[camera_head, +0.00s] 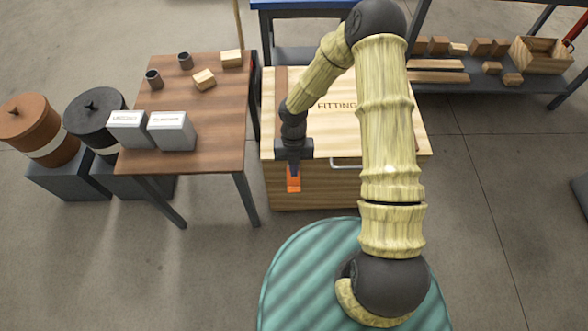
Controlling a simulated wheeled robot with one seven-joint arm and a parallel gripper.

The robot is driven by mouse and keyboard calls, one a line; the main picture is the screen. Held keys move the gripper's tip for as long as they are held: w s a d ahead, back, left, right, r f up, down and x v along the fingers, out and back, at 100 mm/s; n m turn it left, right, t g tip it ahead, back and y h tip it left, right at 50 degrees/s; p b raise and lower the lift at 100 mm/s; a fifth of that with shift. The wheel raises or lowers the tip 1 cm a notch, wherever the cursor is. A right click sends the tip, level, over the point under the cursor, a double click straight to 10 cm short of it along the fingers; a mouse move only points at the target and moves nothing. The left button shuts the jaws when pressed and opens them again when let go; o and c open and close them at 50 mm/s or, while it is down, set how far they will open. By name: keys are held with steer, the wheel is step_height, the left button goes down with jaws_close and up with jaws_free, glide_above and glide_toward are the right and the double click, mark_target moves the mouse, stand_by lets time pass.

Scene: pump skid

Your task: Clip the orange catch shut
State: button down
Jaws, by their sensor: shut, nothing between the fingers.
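The orange catch (293,185) is on the front of a pale wooden chest (340,194), left of its middle and below the lid edge. The chest's lid (395,130) looks down, with lettering starting "FITTING" on top, partly hidden by my arm. My gripper (293,174) points down at the chest's front, right at the upper part of the catch. It is shut and empty. The fingertips overlap the catch in the picture, and I cannot tell whether they touch it. The catch is too small and covered to tell whether it is clipped.
A metal handle (346,162) is on the chest's front, right of the catch. A brown table (215,110) with white boxes, cups and wood blocks stands close on the left. A shelf (470,85) with wood pieces is at the back right.

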steer(key=b, duration=0.1)
glide_above(294, 190)
steer(key=s, duration=0.2)
step_height(294, 190, down, 8)
steer(key=r, duration=0.1)
steer(key=f, duration=0.1)
steer(key=w+f, duration=0.1)
steer(key=w+f+b, duration=0.1)
steer(key=f, duration=0.1)
steer(key=shift+w+f, duration=0.1)
steer(key=shift+w, duration=0.1)
steer(key=shift+s+f, duration=0.1)
steer(key=shift+s, duration=0.05)
steer(key=shift+s+t, duration=0.1)
steer(key=shift+t, duration=0.2)
